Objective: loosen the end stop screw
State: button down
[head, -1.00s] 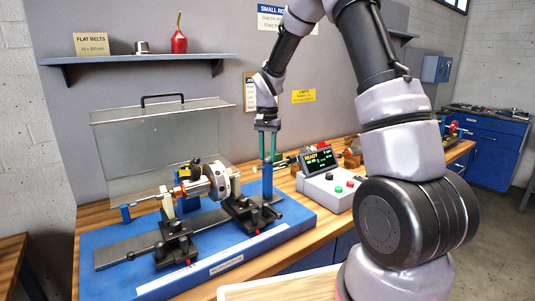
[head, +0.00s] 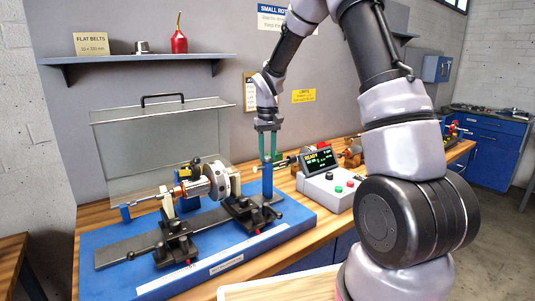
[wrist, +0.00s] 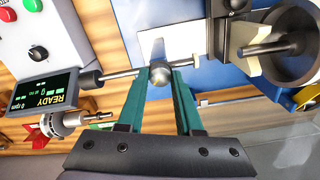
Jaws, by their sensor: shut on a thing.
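The end stop is a blue post (head: 267,184) at the right end of the blue machine bed in the head view, with a thin horizontal rod through its top. In the wrist view the rod (wrist: 119,74) runs sideways, with a knob at its left end. A round grey screw head (wrist: 159,73) sits at the middle of the rod. My gripper (head: 267,160) points down over the post. In the wrist view its green fingers (wrist: 161,78) are shut on the round head, one on each side. The screw's shank is hidden beneath it.
A white rotor (head: 222,181) on its shaft stands left of the post on black supports. A control box (head: 325,189) with a READY display stands close on the right. A clear guard (head: 160,150) with a black handle stands behind the rotor.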

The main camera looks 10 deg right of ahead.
aim_at(267, 157)
jog(key=n, duration=0.5)
jog(key=shift+n, duration=0.3)
jog(key=n, duration=0.9)
jog(key=shift+n, duration=0.4)
jog(key=n, duration=0.4)
jog(key=shift+r+n, duration=0.1)
jog(key=shift+n, duration=0.2)
jog(key=c, duration=0.6)
grip_release()
notch_tip(267, 157, up, 11)
jog(key=shift+f, duration=0.15)
